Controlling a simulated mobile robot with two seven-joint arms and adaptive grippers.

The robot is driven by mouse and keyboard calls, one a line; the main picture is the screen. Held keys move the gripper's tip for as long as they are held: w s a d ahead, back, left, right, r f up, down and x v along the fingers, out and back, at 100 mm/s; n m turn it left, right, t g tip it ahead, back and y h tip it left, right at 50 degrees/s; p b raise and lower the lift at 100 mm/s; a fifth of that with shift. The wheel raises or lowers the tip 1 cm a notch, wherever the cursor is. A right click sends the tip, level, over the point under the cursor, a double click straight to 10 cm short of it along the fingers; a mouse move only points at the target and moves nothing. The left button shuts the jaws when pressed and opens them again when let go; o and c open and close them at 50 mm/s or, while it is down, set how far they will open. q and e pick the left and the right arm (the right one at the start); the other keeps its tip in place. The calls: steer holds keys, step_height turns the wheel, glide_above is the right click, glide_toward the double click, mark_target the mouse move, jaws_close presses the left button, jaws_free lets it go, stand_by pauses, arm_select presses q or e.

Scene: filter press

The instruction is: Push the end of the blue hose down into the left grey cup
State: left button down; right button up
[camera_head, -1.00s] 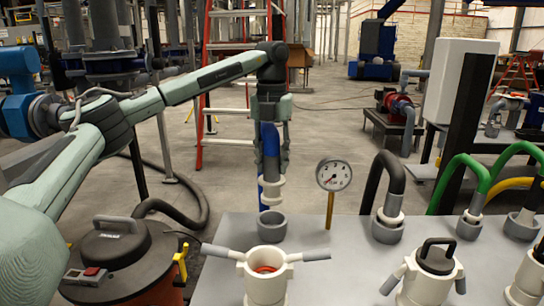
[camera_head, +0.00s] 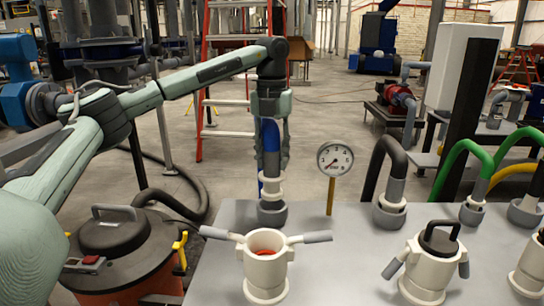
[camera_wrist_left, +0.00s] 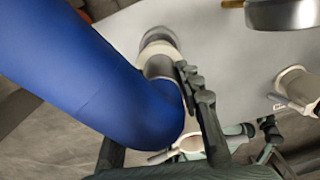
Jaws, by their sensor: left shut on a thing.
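The blue hose (camera_head: 270,135) hangs down and ends in a grey fitting with a white collar (camera_head: 271,187). My left gripper (camera_head: 272,160) points down and is shut on the hose end just above the collar. The left grey cup (camera_head: 272,215) stands on the grey table directly below. The lower tip of the hose end meets the cup's mouth and is hidden by its rim; how deep it sits I cannot tell. In the left wrist view the blue hose (camera_wrist_left: 80,70) fills the left side, with a gripper finger (camera_wrist_left: 207,110) beside its fitting.
A white two-handled pot (camera_head: 266,265) stands open in front of the cup. A pressure gauge (camera_head: 335,158) stands close to its right. More cups with black and green hoses (camera_head: 390,212) line the table (camera_head: 340,260). A lidded drum (camera_head: 120,250) stands at left.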

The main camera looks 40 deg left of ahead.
mark_target(272, 125)
arm_select(q)
steer(key=shift+p, duration=0.35)
stand_by(0.7)
steer(key=shift+f+b, duration=1.3)
steer(key=shift+f, duration=1.9)
steer(key=c, duration=1)
jaws_free()
steer(key=shift+o, duration=0.2)
steer(key=shift+r, duration=0.1)
step_height(272, 125, up, 12)
steer(key=shift+f, duration=0.1)
